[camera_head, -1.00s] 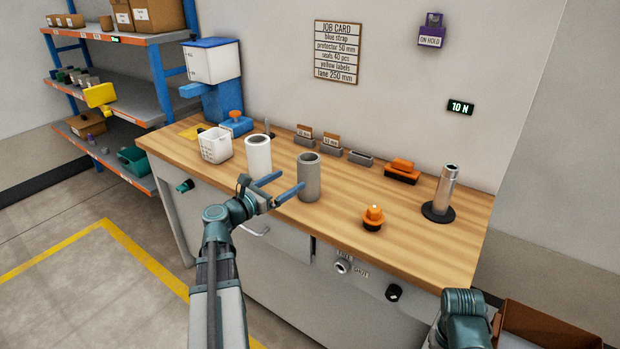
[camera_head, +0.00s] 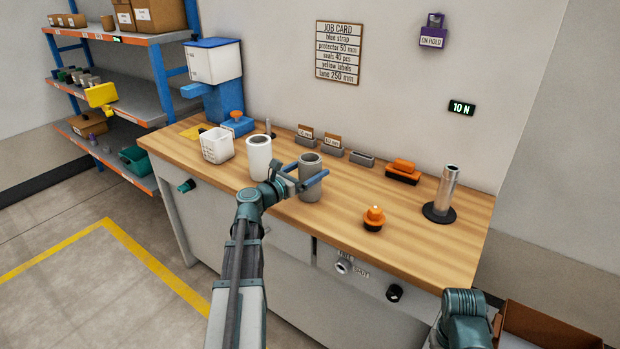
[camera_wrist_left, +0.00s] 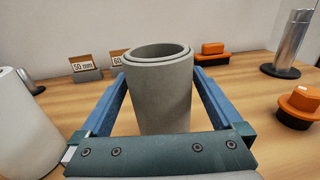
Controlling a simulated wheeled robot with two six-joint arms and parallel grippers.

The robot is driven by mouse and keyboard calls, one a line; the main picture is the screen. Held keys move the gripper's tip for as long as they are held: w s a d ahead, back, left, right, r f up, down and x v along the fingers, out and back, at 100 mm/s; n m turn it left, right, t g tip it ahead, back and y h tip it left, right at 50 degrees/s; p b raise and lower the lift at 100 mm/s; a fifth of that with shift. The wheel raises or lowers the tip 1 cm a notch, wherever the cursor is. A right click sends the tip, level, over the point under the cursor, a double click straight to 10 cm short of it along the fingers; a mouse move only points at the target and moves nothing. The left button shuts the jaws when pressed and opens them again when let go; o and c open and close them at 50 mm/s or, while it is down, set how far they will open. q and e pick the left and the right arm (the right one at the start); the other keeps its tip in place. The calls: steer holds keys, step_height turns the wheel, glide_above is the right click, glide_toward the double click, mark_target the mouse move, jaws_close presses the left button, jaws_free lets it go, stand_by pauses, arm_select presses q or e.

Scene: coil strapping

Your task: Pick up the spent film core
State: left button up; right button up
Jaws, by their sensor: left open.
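A grey hollow cylinder (camera_head: 310,185), which looks like the spent film core, stands upright on the wooden bench. It also shows in the left wrist view (camera_wrist_left: 160,95). My left gripper (camera_head: 306,181) is open, its two blue fingers on either side of the grey core. In the left wrist view the fingers (camera_wrist_left: 160,88) flank the core with a visible gap on each side. A white roll (camera_head: 258,158) stands upright to the left of the core. The right arm shows at the lower right, but its gripper is out of view.
The wooden bench (camera_head: 410,235) has clear room right of the core. An orange-topped knob (camera_head: 374,218) and a metal post on a black base (camera_head: 441,198) stand there. A white basket (camera_head: 217,146) is at the left. Small grey holders (camera_head: 332,152) line the back.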

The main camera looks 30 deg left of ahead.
arm_select(q)
steer(key=c, duration=1.1)
steer(key=shift+w+r, duration=0.1)
steer(key=shift+r, duration=0.05)
arm_select(e)
steer(key=shift+r, duration=0.2)
